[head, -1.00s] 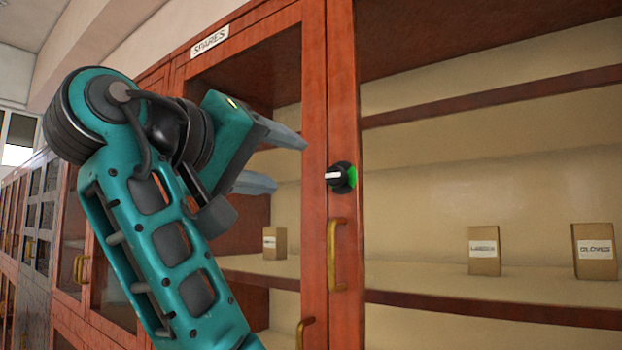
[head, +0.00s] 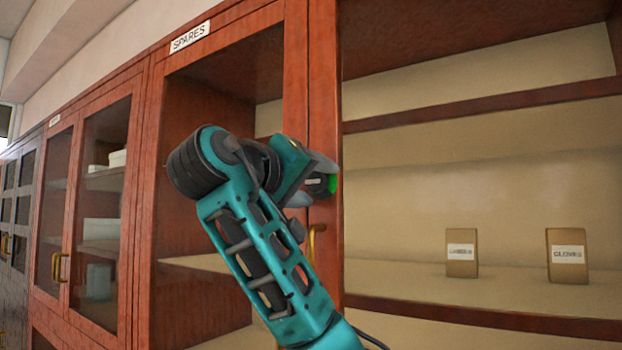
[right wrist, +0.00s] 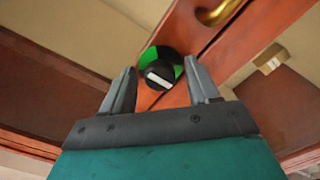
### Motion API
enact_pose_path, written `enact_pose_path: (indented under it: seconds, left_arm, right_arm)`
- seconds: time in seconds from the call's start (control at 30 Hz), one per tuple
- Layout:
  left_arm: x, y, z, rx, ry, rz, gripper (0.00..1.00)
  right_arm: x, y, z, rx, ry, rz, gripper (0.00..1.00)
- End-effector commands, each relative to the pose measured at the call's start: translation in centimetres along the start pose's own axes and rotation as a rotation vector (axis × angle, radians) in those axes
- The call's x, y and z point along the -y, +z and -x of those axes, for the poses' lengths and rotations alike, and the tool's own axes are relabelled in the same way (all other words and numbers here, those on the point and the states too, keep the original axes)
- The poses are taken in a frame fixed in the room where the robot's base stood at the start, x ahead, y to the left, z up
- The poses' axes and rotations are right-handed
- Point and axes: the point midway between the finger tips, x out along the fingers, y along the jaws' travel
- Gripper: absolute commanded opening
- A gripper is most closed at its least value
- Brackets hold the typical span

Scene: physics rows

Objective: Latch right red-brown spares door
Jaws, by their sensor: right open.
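The red-brown spares cabinet carries a SPARES label (head: 190,37) above its doors. The right door's stile (head: 323,110) bears a round black knob (right wrist: 160,70) with a pale bar and green patches at its rim. In the head view the knob (head: 317,185) is partly covered by my right gripper (head: 319,182). That gripper is open, its fingers on either side of the knob. In the right wrist view the knob lies between and slightly beyond the fingertips (right wrist: 161,75); I cannot tell whether they touch it. My left gripper is not in view.
A brass handle (head: 313,243) sits below the knob, close to my gripper; it also shows in the right wrist view (right wrist: 220,10). Small boxes (head: 462,253) stand on the shelf to the right. Another glass-door cabinet (head: 85,200) stands at left.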

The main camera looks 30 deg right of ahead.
Motion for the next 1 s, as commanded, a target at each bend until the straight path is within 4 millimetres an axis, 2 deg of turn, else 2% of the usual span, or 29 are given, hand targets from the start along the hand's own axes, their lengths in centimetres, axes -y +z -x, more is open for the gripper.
enact_pose_path:
  seconds: [0.2, 0.77, 1.0]
  left_arm:
    - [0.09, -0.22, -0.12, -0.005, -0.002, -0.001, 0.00]
    - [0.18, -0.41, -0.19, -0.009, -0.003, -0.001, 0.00]
    - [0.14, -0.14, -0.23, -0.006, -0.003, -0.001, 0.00]
  right_arm:
    - [0.03, 0.01, 0.00, 0.000, 0.000, 0.000, 0.58]
    - [0.02, 0.00, 0.01, 0.000, 0.000, 0.000, 0.05]
    - [0.08, 0.05, 0.00, 0.001, -0.001, -0.019, 0.04]
